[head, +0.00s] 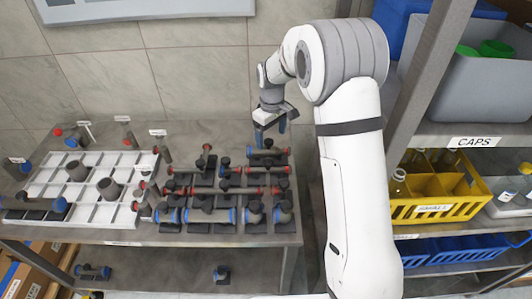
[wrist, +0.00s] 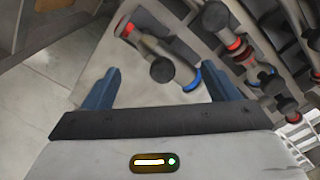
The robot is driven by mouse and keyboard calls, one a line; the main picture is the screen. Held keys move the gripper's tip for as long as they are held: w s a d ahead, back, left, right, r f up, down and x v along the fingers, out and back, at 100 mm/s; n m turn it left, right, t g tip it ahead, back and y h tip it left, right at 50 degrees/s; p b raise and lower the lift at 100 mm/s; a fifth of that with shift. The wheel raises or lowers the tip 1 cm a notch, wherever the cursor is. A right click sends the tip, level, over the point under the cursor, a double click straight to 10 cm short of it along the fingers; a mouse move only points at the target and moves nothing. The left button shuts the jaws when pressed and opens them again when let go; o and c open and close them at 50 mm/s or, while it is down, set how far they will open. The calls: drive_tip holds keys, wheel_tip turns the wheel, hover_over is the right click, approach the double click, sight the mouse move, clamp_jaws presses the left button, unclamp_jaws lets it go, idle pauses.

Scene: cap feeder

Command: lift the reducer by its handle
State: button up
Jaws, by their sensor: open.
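The reducer (wrist: 146,42) is a grey pipe piece with a red ring at its narrow end and a blue ring at its wide end. Its black knob-like handle (wrist: 162,70) points up toward the wrist camera. In the head view the reducer (head: 262,154) lies at the back right of the bench. My gripper (wrist: 165,82) is open, with one blue finger on each side of the handle in the picture. The gripper also shows in the head view (head: 270,134), just above the reducer. I cannot tell whether the fingers touch it.
Several similar pipe pieces (head: 228,215) stand close on the bench, left of and in front of the reducer. A white grid tray (head: 95,208) lies at the left. A shelf with a yellow crate (head: 470,207) and a grey bin (head: 470,95) stands right of my arm.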

sight(268, 141)
drive_tip(key=f, duration=0.4)
drive_tip(key=a+f, duration=0.1)
drive_tip(key=f, duration=0.1)
drive_tip(key=shift+p, duration=0.4)
drive_tip(key=shift+c, duration=0.4)
drive_tip(key=shift+r, duration=0.1)
clamp_jaws()
